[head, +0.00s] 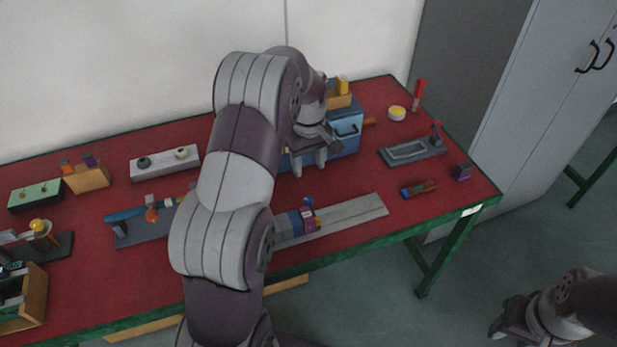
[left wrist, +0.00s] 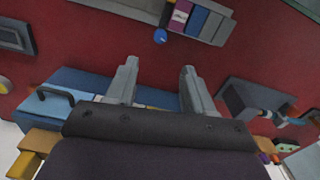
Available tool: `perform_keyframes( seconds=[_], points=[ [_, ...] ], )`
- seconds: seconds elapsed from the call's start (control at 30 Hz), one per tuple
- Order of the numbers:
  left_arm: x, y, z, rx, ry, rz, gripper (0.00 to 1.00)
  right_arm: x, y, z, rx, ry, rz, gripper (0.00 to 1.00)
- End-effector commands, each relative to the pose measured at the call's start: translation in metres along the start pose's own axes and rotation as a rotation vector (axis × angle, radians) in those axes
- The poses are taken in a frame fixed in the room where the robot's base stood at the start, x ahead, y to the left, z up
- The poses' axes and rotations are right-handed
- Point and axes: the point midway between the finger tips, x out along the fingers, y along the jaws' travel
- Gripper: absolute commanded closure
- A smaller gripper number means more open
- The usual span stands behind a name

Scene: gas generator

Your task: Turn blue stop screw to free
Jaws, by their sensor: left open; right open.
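The blue stop screw (head: 308,201) is a small round blue knob on the side of a block assembly on a grey rail (head: 360,210). In the left wrist view the blue knob (left wrist: 160,36) shows at the top, beyond my fingertips, beside purple, blue and grey blocks (left wrist: 197,20). My left gripper (head: 309,168) is open and empty, with its fingers pointing toward the rail. It stays apart from the knob, behind it in the head view. Both open fingers (left wrist: 160,68) show in the left wrist view. My right gripper (head: 508,322) is open and empty, off the table at lower right.
A blue box with a handle (head: 347,131) stands behind my left gripper. My left arm hides the table's middle. Bare red surface lies between gripper and rail.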

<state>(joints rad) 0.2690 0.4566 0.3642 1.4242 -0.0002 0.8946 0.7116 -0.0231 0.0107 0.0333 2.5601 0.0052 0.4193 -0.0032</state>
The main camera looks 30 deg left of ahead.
Motion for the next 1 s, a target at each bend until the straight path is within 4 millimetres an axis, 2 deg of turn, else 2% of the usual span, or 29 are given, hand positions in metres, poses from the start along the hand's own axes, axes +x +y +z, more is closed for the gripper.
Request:
perform_keyframes(
  seconds=[0.33,0.37,0.43,0.5,0.57,0.6,0.63,0.73,0.8,0.9,1.0],
  points=[
    [-0.007,0.000,0.000,0.000,0.000,0.000,0.47,-0.004,0.000,0.000,0.000,0.000,0.000,0.57],
    [-0.013,0.000,0.000,0.000,-0.002,-0.002,0.47,-0.010,0.000,-0.001,0.000,0.000,0.000,0.57],
    [-0.028,-0.002,0.003,0.000,-0.024,-0.021,0.47,-0.038,0.000,-0.004,0.000,-0.001,0.000,0.57],
    [-0.041,-0.007,0.009,0.015,-0.063,-0.054,0.47,-0.077,0.000,-0.009,0.000,0.000,0.000,0.57],
    [-0.045,-0.010,0.012,0.147,-0.088,-0.065,0.47,-0.112,0.000,-0.013,0.000,0.001,0.000,0.57],
    [-0.044,-0.011,0.014,0.301,-0.097,-0.061,0.47,-0.131,0.000,-0.016,0.000,0.001,0.000,0.57],
    [-0.036,-0.011,0.014,0.416,-0.097,-0.054,0.47,-0.135,0.000,-0.017,0.000,0.002,0.000,0.57],
    [-0.014,-0.009,0.012,0.758,-0.075,-0.026,0.47,-0.136,0.000,-0.016,0.000,0.001,0.000,0.57],
    [-0.003,-0.005,0.007,0.945,-0.043,-0.010,0.47,-0.128,0.000,-0.015,0.000,0.000,0.000,0.57],
    [-0.002,-0.001,0.002,1.117,-0.008,-0.001,0.47,-0.127,0.000,-0.015,0.000,-0.001,0.000,0.57],
    [0.004,0.000,0.001,1.179,-0.004,0.000,0.47,-0.130,0.000,-0.015,0.000,-0.001,0.000,0.57]
  ],
)
